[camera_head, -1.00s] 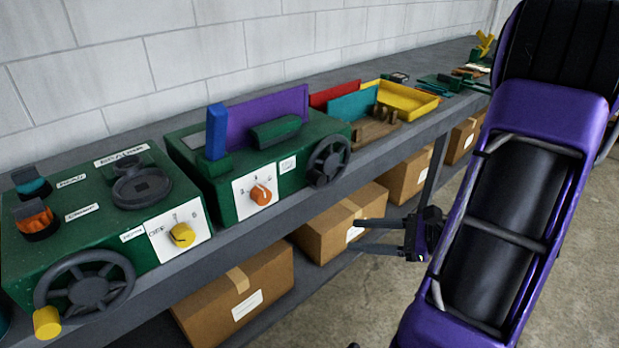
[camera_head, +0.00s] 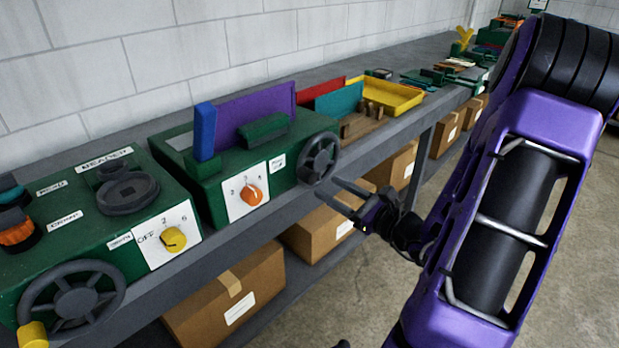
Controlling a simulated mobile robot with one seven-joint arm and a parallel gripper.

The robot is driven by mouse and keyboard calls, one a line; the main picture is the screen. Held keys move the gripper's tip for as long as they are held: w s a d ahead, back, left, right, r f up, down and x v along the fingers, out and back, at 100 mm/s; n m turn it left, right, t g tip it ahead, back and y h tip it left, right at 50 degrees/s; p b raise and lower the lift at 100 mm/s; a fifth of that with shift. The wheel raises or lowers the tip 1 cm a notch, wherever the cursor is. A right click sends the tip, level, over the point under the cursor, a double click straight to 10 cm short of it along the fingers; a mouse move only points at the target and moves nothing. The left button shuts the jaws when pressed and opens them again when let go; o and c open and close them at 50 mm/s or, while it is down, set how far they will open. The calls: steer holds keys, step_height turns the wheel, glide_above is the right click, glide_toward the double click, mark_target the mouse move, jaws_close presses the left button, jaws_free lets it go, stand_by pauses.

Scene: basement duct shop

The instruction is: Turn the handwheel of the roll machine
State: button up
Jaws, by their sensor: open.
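A dark grey spoked handwheel (camera_head: 319,160) is on the right end of the second green machine (camera_head: 180,160). That machine has a white dial plate with an orange knob (camera_head: 251,195); its small label is too small to read surely. A larger dark handwheel with a yellow handle (camera_head: 33,335) is on the front of the nearer green machine (camera_head: 75,235), labelled BEADER and CRIMP. My gripper (camera_head: 328,190) is open and empty, its fingers pointing left just below the smaller handwheel. I cannot tell whether they touch it.
The machines stand on a long grey bench (camera_head: 378,130) against a white block wall. A yellow tray (camera_head: 395,97) and small tools lie farther along it. Cardboard boxes (camera_head: 225,300) sit on the shelf below. Concrete floor is open at the right.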

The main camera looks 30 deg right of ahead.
mark_target(313, 179)
steer(key=x, duration=0.7)
steer(key=shift+w+a, duration=0.1)
steer(key=shift+w, duration=0.15)
jaws_close()
steer(key=shift+f, duration=0.1)
stand_by(1.0)
